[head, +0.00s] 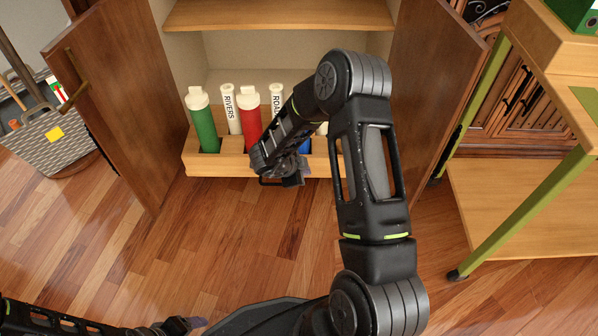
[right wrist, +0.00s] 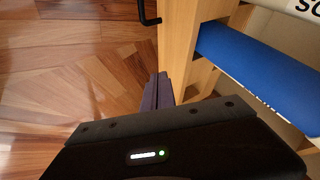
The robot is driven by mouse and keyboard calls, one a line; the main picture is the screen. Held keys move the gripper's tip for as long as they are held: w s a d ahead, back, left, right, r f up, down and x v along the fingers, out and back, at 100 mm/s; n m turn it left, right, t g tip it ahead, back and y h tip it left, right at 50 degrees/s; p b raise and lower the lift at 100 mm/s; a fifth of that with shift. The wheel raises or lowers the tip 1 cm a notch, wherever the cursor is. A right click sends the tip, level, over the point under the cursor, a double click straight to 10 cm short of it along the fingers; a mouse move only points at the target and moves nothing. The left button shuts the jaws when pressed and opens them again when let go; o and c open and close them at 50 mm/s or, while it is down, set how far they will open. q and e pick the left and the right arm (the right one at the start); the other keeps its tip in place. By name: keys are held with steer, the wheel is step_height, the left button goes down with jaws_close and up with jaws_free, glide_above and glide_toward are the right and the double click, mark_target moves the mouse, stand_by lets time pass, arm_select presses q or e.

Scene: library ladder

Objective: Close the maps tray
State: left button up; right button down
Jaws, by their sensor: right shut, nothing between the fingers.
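The maps tray (head: 220,169) is a light wooden pull-out at the bottom of the open cabinet, and it sticks out toward me. It holds upright tubes, among them a green one (head: 203,122), a red one (head: 250,115) and white ones lettered RIVERS and ROADS. A dark handle (head: 270,182) is on its front; it also shows in the right wrist view (right wrist: 146,14). My right gripper (head: 293,181) is shut and empty at the tray's front, right of the handle. In the right wrist view its fingertips (right wrist: 158,90) are close to the front board (right wrist: 178,45); contact is unclear. My left gripper (head: 188,324) is low at left, its jaws unclear.
The cabinet's left door (head: 125,100) and right door (head: 430,90) stand open on both sides of the tray. A grey basket (head: 50,140) is at far left. A wooden table with green legs (head: 525,205) stands at right. The floor before the tray is clear.

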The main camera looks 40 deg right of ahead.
mark_target(314, 163)
steer(key=w+d+f, duration=0.1)
steer(key=w+d+b, duration=0.1)
steer(key=d, duration=0.1)
steer(key=w+d+f+b, duration=0.1)
steer(key=shift+w+d+f, duration=0.2)
steer(key=shift+w+f, duration=0.15)
